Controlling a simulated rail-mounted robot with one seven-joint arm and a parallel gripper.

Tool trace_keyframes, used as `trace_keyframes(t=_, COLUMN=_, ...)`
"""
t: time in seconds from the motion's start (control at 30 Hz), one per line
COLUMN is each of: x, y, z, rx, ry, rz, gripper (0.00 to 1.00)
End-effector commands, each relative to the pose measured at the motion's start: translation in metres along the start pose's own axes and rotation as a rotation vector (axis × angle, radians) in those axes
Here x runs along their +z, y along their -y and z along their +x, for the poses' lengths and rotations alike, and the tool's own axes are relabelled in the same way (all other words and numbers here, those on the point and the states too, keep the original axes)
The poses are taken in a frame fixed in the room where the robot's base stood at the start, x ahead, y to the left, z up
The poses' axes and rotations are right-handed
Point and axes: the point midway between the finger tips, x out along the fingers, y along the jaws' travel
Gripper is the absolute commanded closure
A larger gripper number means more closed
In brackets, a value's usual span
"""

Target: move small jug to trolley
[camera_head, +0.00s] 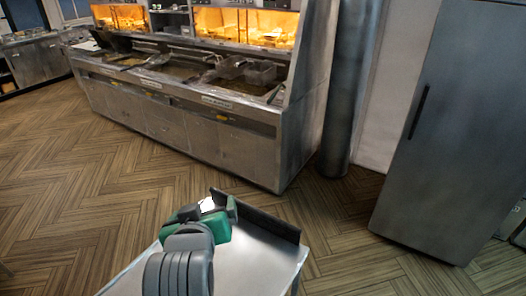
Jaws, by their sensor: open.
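My green and grey gripper (213,207) is over a metal-topped stand (256,262), which looks like the trolley, at the bottom centre. Its jaws are open. A small white thing (207,204) shows at the jaws, partly hidden by the gripper. It may be the small jug, but I cannot tell, nor whether it touches the jaws or the stand. No other jug is clear in view. My arm covers part of the stand's left side.
A dark upright panel (268,217) runs along the stand's far edge. A long steel frying range (190,120) with lit cabinets stands behind. A steel column (350,90) and a tall steel cabinet (445,140) are at the right. Wooden floor (70,200) is clear at the left.

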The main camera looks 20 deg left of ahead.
Motion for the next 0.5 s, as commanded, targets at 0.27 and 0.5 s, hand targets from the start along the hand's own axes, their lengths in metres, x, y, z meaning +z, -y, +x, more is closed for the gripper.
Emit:
trace_keyframes(t=0.27, x=-0.104, y=-0.177, z=-0.216, rx=0.418, ry=-0.714, rz=0.164, gripper=0.05)
trace_keyframes(t=0.5, x=-0.120, y=-0.200, z=-0.312, rx=0.529, ry=-0.960, rz=0.158, gripper=0.05)
